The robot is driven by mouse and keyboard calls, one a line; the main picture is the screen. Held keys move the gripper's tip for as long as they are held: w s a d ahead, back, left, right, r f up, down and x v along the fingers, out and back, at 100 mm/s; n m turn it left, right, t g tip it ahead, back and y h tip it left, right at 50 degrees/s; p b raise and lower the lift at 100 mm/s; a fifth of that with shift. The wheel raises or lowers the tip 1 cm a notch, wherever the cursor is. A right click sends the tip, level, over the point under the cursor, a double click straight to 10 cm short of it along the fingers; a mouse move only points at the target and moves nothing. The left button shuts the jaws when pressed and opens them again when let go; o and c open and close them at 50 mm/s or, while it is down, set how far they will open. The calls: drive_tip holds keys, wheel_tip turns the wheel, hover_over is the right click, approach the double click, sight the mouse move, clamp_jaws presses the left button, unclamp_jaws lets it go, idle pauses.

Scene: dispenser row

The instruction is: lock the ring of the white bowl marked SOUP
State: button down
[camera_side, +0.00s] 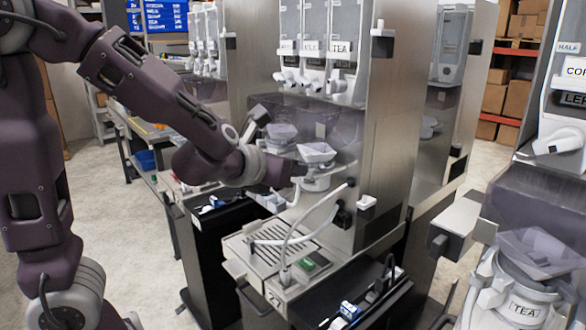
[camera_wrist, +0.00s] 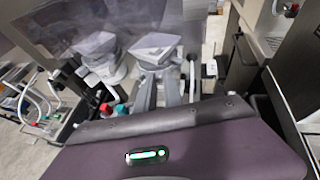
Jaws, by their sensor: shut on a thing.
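A white mixing bowl with a square funnel top (camera_side: 316,165) sits under the canisters of the middle dispenser. My gripper (camera_side: 298,181) reaches it from the left and is shut at its near side, apparently on its ring; the exact contact is hidden. The wrist view shows the funnel-topped bowl (camera_wrist: 156,52) just beyond my grey fingers (camera_wrist: 167,88). A second white bowl (camera_side: 281,137) stands behind and left of it in the side view. No SOUP marking is readable, so I cannot tell by label which bowl is which.
A clear smoky cover (camera_side: 345,125) hangs around the bowls. A white hose (camera_side: 318,213) runs down to the drip tray (camera_side: 262,258). Another dispenser at the right holds a bowl marked TEA (camera_side: 525,309). The canister labelled TEA (camera_side: 340,50) is above the middle bowls.

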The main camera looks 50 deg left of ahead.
drive_tip(key=shift+w+d+n+g+y, duration=0.25)
drive_tip(key=shift+d+n+g+y, duration=0.15)
drive_tip(key=shift+d+n+y, duration=0.5)
drive_tip(key=shift+a, duration=0.2)
drive_tip(key=c, duration=1.4)
unclamp_jaws()
drive_tip(key=shift+c, duration=0.2)
drive_tip(key=v, duration=0.7)
